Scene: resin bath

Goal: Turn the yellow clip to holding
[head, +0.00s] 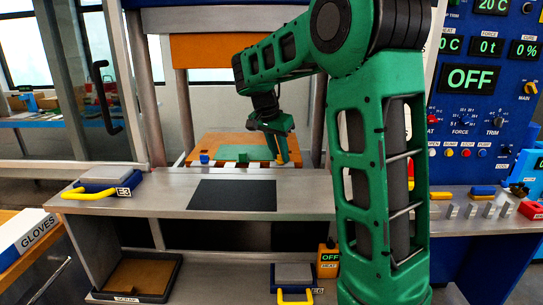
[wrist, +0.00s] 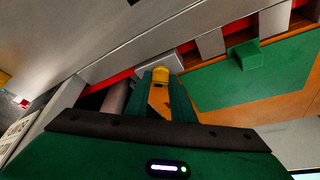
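The yellow clip (wrist: 160,75) shows in the wrist view at the tips of my two green fingers, beside a grey block on the frame's edge. My gripper (wrist: 160,88) has its fingers close together, one on each side of the clip, and looks shut on it. An orange strip shows in the gap below the clip. In the head view my gripper (head: 282,159) points down at the right end of the orange platform (head: 205,148), behind the grey bench. The clip is too small to make out there, and its setting cannot be read.
A green plate (wrist: 225,80) with a raised green block (wrist: 246,55) lies beside the fingers, near grey blocks along a red-edged rim. The grey bench (head: 150,205) has a black mat (head: 232,195) and a yellow-handled block (head: 102,182). A blue control panel (head: 480,110) stands right.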

